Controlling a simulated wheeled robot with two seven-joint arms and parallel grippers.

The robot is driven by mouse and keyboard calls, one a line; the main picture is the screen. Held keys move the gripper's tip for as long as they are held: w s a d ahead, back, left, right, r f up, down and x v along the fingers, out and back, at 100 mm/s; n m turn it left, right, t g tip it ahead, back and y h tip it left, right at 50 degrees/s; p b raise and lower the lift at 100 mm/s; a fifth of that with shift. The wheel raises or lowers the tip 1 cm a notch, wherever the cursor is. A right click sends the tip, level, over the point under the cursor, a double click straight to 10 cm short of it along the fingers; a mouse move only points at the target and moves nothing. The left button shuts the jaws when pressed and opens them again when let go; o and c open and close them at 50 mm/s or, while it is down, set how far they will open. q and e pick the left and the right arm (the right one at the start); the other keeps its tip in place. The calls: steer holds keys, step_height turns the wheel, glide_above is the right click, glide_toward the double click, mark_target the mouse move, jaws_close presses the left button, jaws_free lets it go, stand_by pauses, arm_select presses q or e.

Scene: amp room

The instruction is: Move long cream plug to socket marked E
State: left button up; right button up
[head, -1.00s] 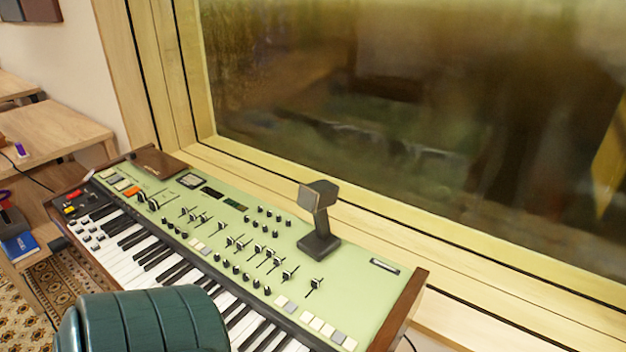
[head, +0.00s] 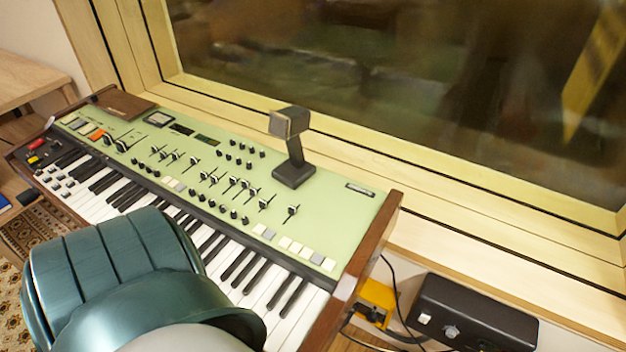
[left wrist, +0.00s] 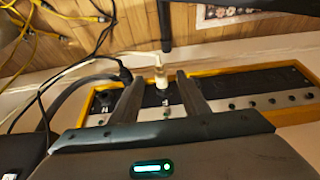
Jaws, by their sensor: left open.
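In the left wrist view, a cream plug (left wrist: 160,75) stands up from a dark, yellow-edged panel (left wrist: 265,77). A pale cable seems to run left from it. My left gripper (left wrist: 160,84) is open, with one finger on each side of the plug in the picture. I cannot tell whether the plug lies between the fingers or beyond them, and no grip shows. My right gripper is not in view.
A green keyboard (head: 330,205) with a dark stand-like device (head: 293,172) lies below the window. A black box (head: 470,315) and an orange-yellow box (head: 376,296) with cables are at lower right. Yellow cables (left wrist: 45,30) and black cables hang beside the panel.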

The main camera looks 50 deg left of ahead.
arm_select(q)
steer(key=shift+b+x, duration=0.55)
steer(key=shift+x, duration=1.85)
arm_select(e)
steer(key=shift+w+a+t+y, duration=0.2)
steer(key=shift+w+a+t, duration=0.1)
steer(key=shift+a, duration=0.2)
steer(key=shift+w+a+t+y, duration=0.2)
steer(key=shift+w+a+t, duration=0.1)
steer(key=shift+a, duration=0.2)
arm_select(q)
steer(key=shift+s+d+f, duration=0.1)
steer(key=shift+s, duration=0.1)
jaws_close()
steer(key=shift+s, duration=0.1)
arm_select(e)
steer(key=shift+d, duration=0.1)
